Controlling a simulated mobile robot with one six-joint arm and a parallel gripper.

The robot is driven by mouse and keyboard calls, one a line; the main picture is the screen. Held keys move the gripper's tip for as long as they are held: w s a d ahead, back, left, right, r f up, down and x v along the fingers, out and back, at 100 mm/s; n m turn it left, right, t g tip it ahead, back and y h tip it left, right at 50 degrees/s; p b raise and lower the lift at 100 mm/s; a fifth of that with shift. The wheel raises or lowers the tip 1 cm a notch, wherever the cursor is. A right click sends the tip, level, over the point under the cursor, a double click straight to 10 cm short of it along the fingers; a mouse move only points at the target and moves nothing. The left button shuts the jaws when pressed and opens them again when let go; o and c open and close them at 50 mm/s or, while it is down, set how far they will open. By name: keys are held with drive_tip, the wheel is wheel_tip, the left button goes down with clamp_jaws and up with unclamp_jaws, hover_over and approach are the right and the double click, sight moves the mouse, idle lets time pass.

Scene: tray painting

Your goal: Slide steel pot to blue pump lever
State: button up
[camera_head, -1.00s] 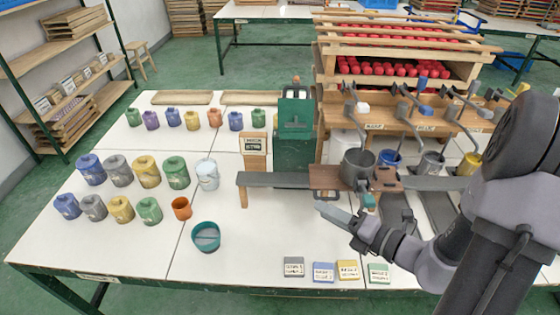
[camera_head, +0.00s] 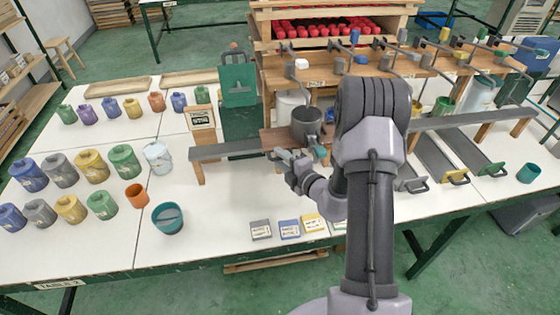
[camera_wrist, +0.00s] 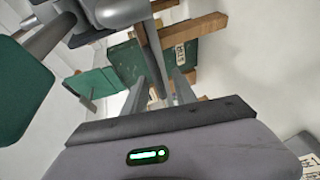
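The steel pot (camera_head: 307,127) is a dark grey open cylinder. It stands upright on a brown wooden carriage (camera_head: 276,139) on the grey rail, near the white pump. The blue pump lever (camera_head: 354,38) has a blue tip and rises on the wooden pump shelf, right of the pot and behind it. My gripper (camera_head: 279,155) is low at the carriage's front left edge, just in front of the pot. In the wrist view its two fingers (camera_wrist: 159,88) stand apart, with a grey bar showing between them. Contact with the carriage handle cannot be told. My arm hides part of the rail.
The grey rail (camera_head: 222,150) runs left and right of the carriage. Labelled cards (camera_head: 289,228) and a teal bowl (camera_head: 168,217) lie at the front. Several coloured pots (camera_head: 90,167) stand at left. Side chutes (camera_head: 455,160) reach forward at right.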

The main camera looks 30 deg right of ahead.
drive_tip(key=shift+w, duration=0.35)
clamp_jaws()
idle(1.2)
